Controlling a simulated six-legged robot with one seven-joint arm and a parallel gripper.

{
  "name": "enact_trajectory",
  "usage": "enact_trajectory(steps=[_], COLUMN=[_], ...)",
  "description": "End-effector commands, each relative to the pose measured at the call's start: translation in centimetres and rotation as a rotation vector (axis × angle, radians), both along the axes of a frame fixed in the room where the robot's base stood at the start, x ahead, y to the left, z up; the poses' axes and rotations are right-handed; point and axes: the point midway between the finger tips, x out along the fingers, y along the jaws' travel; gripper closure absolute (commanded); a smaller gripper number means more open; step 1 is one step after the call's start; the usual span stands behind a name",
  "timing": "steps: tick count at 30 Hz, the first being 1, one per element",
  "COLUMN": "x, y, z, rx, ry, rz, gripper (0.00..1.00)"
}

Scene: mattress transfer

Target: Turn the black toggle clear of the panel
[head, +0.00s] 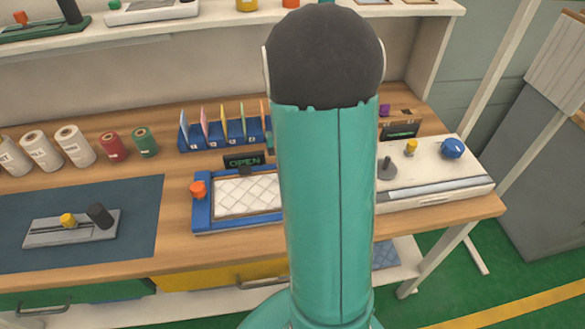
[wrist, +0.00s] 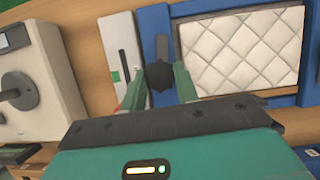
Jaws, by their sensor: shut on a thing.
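The white quilted panel (head: 247,195) lies in a blue frame (head: 203,214) on the workbench; both also show in the wrist view, the panel (wrist: 240,50) at right and the frame (wrist: 215,10) around it. The black toggle (wrist: 159,76) is on the frame's side bar, beside the panel's left edge in the wrist view. A dark bar runs upward from its round part. My gripper (wrist: 160,82) has its green fingers on both sides of the toggle and is shut on it. In the head view my arm hides the toggle and gripper.
A pale plate with a slot (wrist: 122,60) stands close to the toggle. An orange knob (head: 198,189) is at the frame's other end. An OPEN sign (head: 243,160) and a card rack (head: 190,144) stand behind. A white device (head: 440,188) is at right.

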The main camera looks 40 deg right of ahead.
Motion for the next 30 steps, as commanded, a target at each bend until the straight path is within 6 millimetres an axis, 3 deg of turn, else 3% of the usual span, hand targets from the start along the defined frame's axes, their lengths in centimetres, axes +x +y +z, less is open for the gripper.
enact_trajectory(steps=[9, 26, 27, 30], x=[0.06, 0.04, 0.04, 0.04], y=[0.1, 0.08, 0.08, 0.08], z=[0.01, -0.01, -0.01, -0.01], rx=[0.0, -0.001, -0.001, -0.001], ry=[-0.001, -0.001, -0.001, 0.0], rz=[0.139, 0.169, 0.169, 0.168], gripper=[0.93, 0.92, 0.62, 0.48])
